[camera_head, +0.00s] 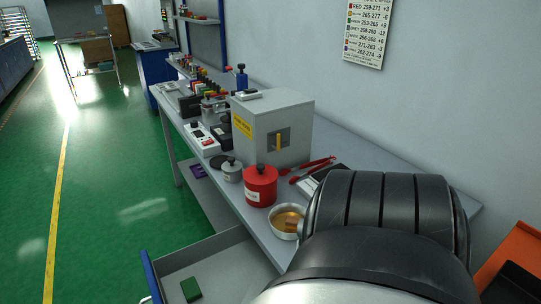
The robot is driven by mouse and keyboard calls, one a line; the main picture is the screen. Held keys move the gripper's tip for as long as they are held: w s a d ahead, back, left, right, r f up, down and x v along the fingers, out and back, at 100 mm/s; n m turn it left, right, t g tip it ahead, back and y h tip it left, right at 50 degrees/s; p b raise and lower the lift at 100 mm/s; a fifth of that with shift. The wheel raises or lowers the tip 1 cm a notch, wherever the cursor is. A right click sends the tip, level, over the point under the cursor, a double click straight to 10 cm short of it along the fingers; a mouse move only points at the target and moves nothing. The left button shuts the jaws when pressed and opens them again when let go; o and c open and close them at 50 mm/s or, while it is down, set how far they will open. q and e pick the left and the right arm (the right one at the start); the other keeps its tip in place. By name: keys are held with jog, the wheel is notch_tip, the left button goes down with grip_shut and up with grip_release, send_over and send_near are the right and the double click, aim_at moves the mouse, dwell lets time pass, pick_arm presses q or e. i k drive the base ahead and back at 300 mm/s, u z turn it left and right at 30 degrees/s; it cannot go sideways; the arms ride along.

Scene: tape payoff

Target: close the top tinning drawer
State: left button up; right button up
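A grey drawer (228,262) stands pulled out from under the workbench at the bottom of the head view. Its blue front (150,276) faces left, with a bit of pale handle at the picture's lower edge. A small green block (191,290) lies inside. The drawer's near part is cut off by the frame and by my dark and grey arm link, which fills the lower right. I cannot tell which arm this link belongs to. Neither gripper shows, so their place relative to the drawer is hidden.
On the workbench (262,236) stand a grey box (298,124) with a yellow label, a red canister (260,186), a smaller grey canister (232,170), a metal bowl (287,219) and red-handled pliers (312,169). The green floor (110,215) left of the drawer is clear.

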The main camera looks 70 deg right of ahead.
aim_at(229, 266)
jog(key=u, duration=1.8)
jog(key=i, duration=0.6)
jog(key=z, duration=3.7)
jog(key=k, duration=0.2)
jog(key=z, duration=0.4)
